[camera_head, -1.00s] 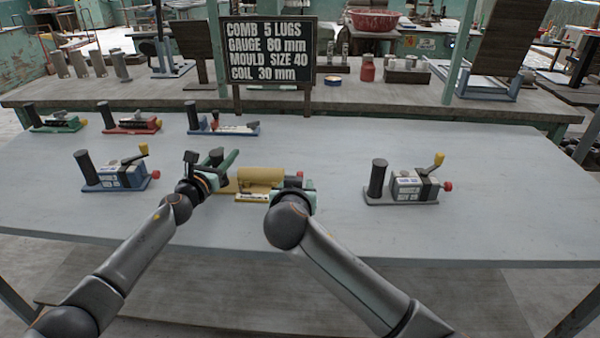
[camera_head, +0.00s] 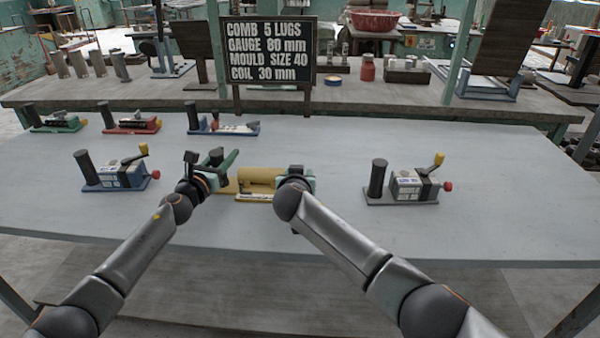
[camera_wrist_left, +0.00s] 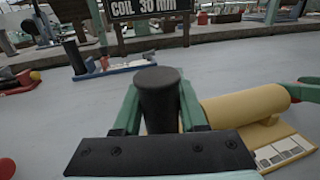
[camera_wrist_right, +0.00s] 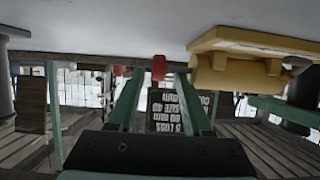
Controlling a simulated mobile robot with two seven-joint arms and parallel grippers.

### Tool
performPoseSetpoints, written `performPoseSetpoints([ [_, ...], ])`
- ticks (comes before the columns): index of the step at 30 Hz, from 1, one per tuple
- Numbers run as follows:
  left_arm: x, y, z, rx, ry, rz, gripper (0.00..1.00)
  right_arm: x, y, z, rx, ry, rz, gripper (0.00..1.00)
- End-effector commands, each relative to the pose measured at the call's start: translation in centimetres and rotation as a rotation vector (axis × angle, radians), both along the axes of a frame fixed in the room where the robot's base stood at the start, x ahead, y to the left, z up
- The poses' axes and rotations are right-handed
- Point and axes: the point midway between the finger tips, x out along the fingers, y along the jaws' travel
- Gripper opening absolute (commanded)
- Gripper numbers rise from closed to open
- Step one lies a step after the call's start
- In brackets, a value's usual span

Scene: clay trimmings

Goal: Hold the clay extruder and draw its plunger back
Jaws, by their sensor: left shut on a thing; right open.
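The yellow clay extruder (camera_head: 258,176) lies on the pale table, with a dark upright handle (camera_head: 216,155) at its left end. My left gripper (camera_head: 210,163) is shut on that handle, which shows between its fingers in the left wrist view (camera_wrist_left: 160,98). My right gripper (camera_head: 301,180) is at the extruder's right end, with its fingers apart. In the right wrist view, which is upside down, the red plunger knob (camera_wrist_right: 159,68) appears between the open fingertips; contact cannot be told. The knob is hidden in the head view.
A blue device (camera_head: 118,176) stands left and a grey one (camera_head: 402,186) right, each with a yellow-tipped crank. Green (camera_head: 55,123), red (camera_head: 130,122) and blue-based (camera_head: 225,127) tools line the back. A lettered board (camera_head: 268,52) stands behind. The table's front is clear.

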Motion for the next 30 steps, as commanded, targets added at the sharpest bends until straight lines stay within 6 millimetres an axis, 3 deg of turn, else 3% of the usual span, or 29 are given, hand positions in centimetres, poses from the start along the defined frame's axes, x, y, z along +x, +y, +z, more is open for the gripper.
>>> performPoseSetpoints([
  [1,-0.2,-0.1,-0.8,0.003,0.013,-0.002,0.0,0.3,0.0,-0.1,-0.002,-0.001,-0.001,0.5],
  [22,-0.1,-0.1,-0.8,0.004,0.012,-0.002,0.0,1.5,-0.2,-0.6,0.0,-0.002,-0.002,0.5],
  [30,-0.1,-0.1,-0.8,0.004,0.012,-0.002,0.0,1.5,-0.2,-0.6,0.0,-0.001,-0.002,0.2],
])
